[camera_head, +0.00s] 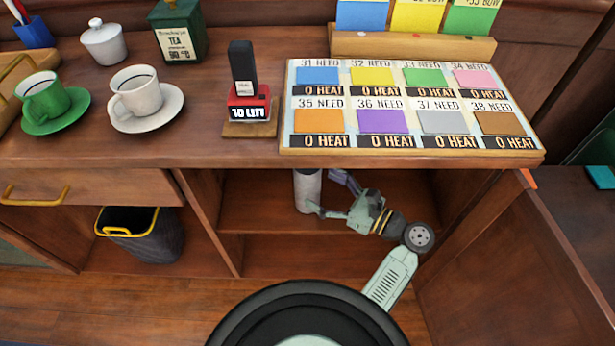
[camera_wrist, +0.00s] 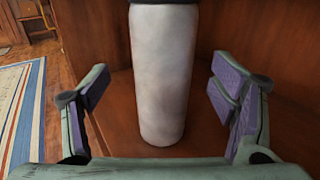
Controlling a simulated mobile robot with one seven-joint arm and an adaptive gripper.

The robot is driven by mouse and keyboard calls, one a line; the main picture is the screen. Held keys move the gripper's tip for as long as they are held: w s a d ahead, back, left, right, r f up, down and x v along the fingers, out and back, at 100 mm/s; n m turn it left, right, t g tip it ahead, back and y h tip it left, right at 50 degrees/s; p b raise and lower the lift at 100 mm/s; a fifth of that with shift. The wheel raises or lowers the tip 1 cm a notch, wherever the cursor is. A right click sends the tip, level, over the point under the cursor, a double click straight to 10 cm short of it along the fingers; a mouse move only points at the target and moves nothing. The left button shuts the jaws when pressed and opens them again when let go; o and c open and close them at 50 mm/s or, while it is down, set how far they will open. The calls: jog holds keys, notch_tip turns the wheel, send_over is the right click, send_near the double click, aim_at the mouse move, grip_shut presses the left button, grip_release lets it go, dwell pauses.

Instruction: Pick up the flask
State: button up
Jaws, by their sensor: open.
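The flask (camera_head: 307,191) is a pale, upright cylinder standing on the shelf inside the open cabinet bay under the counter. Its top is hidden by the counter edge in the head view. In the wrist view the flask (camera_wrist: 160,75) stands upright between the two fingers, with a dark part just showing at its top. My gripper (camera_head: 328,195) reaches into the bay from the right, beside the flask. In the wrist view my gripper (camera_wrist: 165,105) is open, with purple pads on both sides and a visible gap on each side of the flask.
The counter (camera_head: 220,145) overhangs the bay closely above my gripper. A card board (camera_head: 410,152), a red-based stand (camera_head: 248,105) and cups on saucers sit on the counter. A bin (camera_head: 155,240) stands in the bay to the left. Wooden panels wall the bay on both sides.

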aim_at(309, 177)
jog(key=x, duration=0.5)
jog(key=shift+w+d+r, duration=0.1)
jog(key=shift+w+r, duration=0.05)
jog(key=shift+c, duration=0.5)
jog(key=c, duration=1.5)
jog(key=shift+r, duration=0.15)
